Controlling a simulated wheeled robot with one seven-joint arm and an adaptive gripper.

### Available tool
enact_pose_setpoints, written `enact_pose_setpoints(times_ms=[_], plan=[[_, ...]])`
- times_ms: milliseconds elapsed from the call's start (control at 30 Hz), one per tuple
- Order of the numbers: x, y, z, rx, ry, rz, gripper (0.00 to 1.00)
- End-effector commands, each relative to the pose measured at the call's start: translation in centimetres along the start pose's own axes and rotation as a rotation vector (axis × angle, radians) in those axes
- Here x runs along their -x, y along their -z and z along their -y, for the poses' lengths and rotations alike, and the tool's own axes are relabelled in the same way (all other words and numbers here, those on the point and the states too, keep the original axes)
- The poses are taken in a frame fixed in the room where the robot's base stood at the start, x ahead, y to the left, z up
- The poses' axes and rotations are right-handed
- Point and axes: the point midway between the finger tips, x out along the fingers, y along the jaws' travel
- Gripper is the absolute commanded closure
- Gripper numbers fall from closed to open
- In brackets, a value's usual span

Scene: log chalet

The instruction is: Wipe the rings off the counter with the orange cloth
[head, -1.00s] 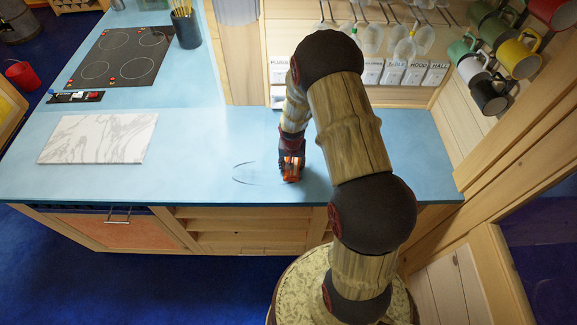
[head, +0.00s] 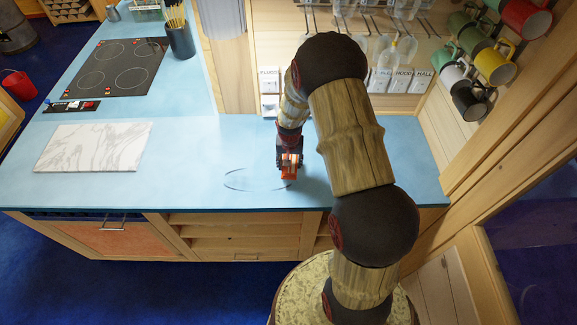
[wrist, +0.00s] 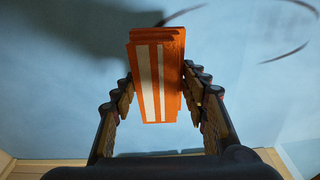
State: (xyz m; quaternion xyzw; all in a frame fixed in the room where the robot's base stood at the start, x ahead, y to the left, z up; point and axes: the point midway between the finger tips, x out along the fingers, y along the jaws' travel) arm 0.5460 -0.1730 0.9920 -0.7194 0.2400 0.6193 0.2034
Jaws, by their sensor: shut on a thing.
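The orange cloth (head: 289,172), a folded block with white stripes, is held in my gripper (head: 289,160) over the blue counter (head: 190,160). In the wrist view the cloth (wrist: 158,75) sits between the two fingers of my gripper (wrist: 159,88), which are shut on it. Thin dark ring marks (head: 238,188) form a broken oval on the counter, just left of the cloth and reaching beside it. Separate dark arcs (wrist: 284,54) also show at the upper right in the wrist view. I cannot tell whether the cloth touches the counter.
A white marble board (head: 93,147) lies to the left on the counter. Behind it are a black cooktop (head: 120,67) and a utensil pot (head: 181,40). White labelled canisters (head: 400,80) and hanging mugs (head: 495,65) are at the back right. Counter around the marks is clear.

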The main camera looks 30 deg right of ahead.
Motion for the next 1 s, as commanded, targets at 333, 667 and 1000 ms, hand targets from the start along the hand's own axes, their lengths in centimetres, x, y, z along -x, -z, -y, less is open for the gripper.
enact_pose_setpoints(times_ms=[333,667,1000], plan=[[1.8,0.7,0.3,0.001,0.001,0.000,0.83],[1.8,0.7,0.3,0.001,0.001,0.000,0.83],[1.8,0.7,0.3,0.001,0.000,0.000,0.83]])
